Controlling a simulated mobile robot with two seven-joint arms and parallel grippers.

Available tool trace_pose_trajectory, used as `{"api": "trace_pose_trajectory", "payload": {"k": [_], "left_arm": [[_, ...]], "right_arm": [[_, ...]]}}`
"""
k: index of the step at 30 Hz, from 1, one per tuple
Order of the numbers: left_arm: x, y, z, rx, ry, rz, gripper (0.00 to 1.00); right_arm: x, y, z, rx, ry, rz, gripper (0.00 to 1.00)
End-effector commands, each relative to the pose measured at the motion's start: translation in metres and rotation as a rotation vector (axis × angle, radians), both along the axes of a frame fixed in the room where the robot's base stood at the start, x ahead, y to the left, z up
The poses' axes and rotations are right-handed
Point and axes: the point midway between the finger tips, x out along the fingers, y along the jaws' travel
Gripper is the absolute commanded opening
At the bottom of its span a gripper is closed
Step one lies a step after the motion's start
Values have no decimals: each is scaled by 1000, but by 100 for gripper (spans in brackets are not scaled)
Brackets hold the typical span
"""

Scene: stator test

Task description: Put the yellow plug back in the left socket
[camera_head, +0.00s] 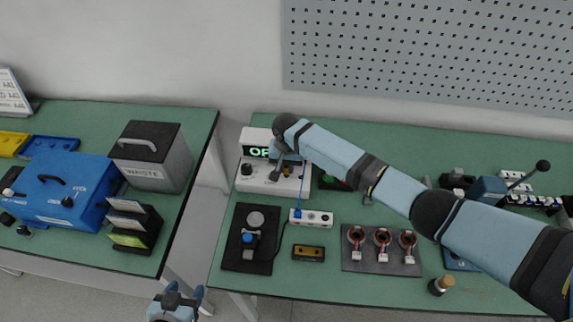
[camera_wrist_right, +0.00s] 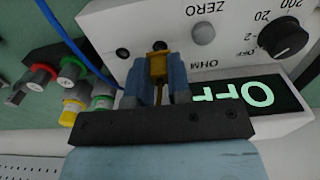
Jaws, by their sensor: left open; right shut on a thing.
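The yellow plug (camera_wrist_right: 158,66) is between the fingers of my right gripper (camera_wrist_right: 160,82), which is shut on it. The plug's tip points at a dark round socket (camera_wrist_right: 159,46) on the white ohm meter (camera_wrist_right: 150,20). I cannot tell whether the tip is inside it. A second dark socket (camera_wrist_right: 123,53) is beside it, to the left in the right wrist view. In the head view, my right gripper (camera_head: 281,167) is over the front of the meter (camera_head: 257,184) and partly hides the sockets. My left gripper (camera_head: 176,297) is open and empty, in front of the tables' gap.
A blue cable (camera_wrist_right: 62,35) runs close to my right gripper. A white socket strip (camera_head: 318,218), stator board (camera_head: 381,263) and black fixture (camera_head: 236,255) occupy the front table. A waste bin (camera_head: 160,160) stands on the left table.

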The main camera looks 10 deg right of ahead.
Motion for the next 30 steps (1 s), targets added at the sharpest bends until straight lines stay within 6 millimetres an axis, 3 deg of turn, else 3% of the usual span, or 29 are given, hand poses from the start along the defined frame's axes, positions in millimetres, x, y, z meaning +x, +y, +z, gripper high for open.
{"api": "trace_pose_trajectory", "payload": {"k": [30], "left_arm": [[0,0,6,1,2,0,57]], "right_arm": [[0,0,-8,0,0,-1,0]]}}
